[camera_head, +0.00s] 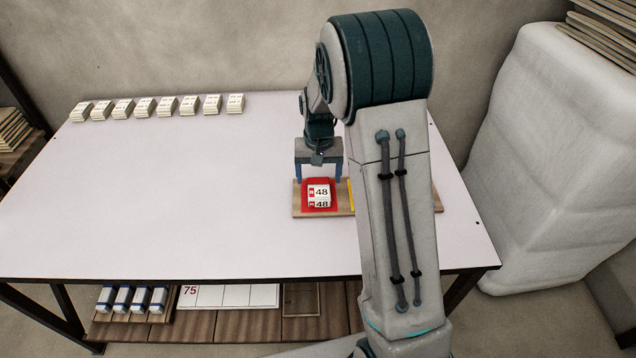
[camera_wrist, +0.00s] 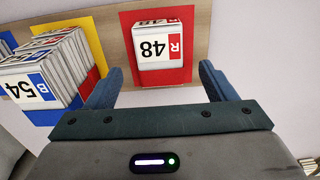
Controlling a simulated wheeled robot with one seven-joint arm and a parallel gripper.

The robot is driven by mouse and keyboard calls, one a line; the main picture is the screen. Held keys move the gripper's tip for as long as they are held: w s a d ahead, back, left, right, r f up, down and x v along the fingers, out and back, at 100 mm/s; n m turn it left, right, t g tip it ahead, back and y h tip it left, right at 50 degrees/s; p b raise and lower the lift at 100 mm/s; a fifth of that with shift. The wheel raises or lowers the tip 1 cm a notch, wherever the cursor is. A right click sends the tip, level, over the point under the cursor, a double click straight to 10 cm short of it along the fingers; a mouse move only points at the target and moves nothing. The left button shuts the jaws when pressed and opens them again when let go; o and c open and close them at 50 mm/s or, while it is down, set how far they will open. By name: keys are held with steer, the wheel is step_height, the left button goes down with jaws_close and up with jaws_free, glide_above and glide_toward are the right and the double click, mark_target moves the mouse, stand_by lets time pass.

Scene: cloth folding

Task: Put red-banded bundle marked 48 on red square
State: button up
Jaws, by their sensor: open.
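The red-banded bundle marked 48 (camera_head: 318,193) rests on the red square (camera_head: 306,203) of a wooden board in the head view. In the wrist view the bundle (camera_wrist: 156,45) shows "48" and a red band with R, with the red square (camera_wrist: 183,72) visible around it. My gripper (camera_head: 318,180) is just behind the bundle in the head view. In the wrist view its two blue fingers (camera_wrist: 160,88) are spread apart, with the bundle beyond their tips. No finger is seen touching the bundle.
In the wrist view, a bundle marked 54 (camera_wrist: 38,80) with a blue band is on the left, near the yellow square (camera_wrist: 97,65). A row of bundles (camera_head: 157,106) lines the table's back edge. The table (camera_head: 170,200) is clear at left.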

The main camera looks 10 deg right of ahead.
mark_target(319, 188)
step_height(319, 188, up, 7)
steer(key=s+r+n+t, duration=0.1)
steer(key=s+r, duration=0.6)
steer(key=s, duration=0.5)
steer(key=s+n+t, duration=0.1)
steer(key=s, duration=1.1)
steer(key=shift+s+a+f, duration=0.15)
steer(key=shift+s+a, duration=0.1)
steer(key=shift+s, duration=0.05)
